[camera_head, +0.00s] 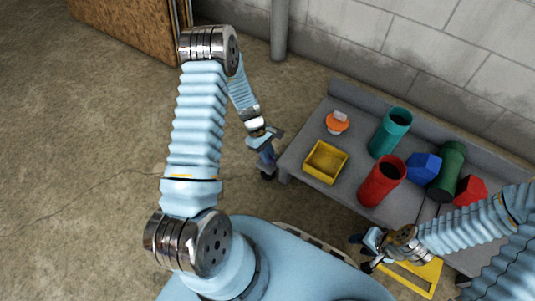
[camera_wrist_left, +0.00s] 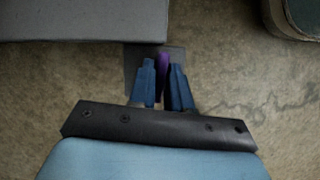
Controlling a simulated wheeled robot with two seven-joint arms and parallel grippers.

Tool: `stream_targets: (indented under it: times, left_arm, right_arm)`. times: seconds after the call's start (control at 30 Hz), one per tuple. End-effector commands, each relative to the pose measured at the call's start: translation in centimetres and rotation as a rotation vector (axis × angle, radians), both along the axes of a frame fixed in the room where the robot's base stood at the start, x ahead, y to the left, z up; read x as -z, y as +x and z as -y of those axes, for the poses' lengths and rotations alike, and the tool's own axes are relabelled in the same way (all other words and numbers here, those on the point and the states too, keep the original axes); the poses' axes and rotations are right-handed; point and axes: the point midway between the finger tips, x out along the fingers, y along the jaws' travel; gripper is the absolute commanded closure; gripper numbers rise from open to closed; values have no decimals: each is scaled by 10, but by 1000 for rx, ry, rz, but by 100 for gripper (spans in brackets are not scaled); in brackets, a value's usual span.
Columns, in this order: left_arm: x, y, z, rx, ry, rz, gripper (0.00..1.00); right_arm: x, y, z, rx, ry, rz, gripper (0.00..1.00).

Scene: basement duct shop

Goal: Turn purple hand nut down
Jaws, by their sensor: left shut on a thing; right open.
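The purple hand nut (camera_wrist_left: 162,64) shows in the left wrist view as a narrow purple strip between the two blue fingers. My left gripper (camera_wrist_left: 163,84) is shut on it. A small grey plate (camera_wrist_left: 131,64) lies just behind the fingertips. In the head view my left gripper (camera_head: 267,167) hangs low at the left end of the grey bench, and I cannot make out the nut there. My right gripper (camera_head: 362,254) is open and empty at the front of the bench, beside a yellow frame (camera_head: 433,279).
The grey bench (camera_head: 304,151) holds a yellow tray (camera_head: 311,162), an orange knob-like piece (camera_head: 336,127), a teal cylinder (camera_head: 390,131), a red cylinder (camera_head: 381,181), a blue block (camera_head: 423,167), a green cylinder (camera_head: 448,170) and a red block (camera_head: 470,190). The floor at left is clear.

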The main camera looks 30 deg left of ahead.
Motion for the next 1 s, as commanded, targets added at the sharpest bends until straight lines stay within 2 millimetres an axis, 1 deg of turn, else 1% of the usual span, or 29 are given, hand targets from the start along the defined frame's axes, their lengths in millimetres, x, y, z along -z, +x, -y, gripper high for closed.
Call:
stream_targets:
  times: [1.0]
  left_arm:
    - [1, 1, 3, 944, -3, -4, 100]
  right_arm:
    - [16, 0, 0, 1, 1, 2, 57]
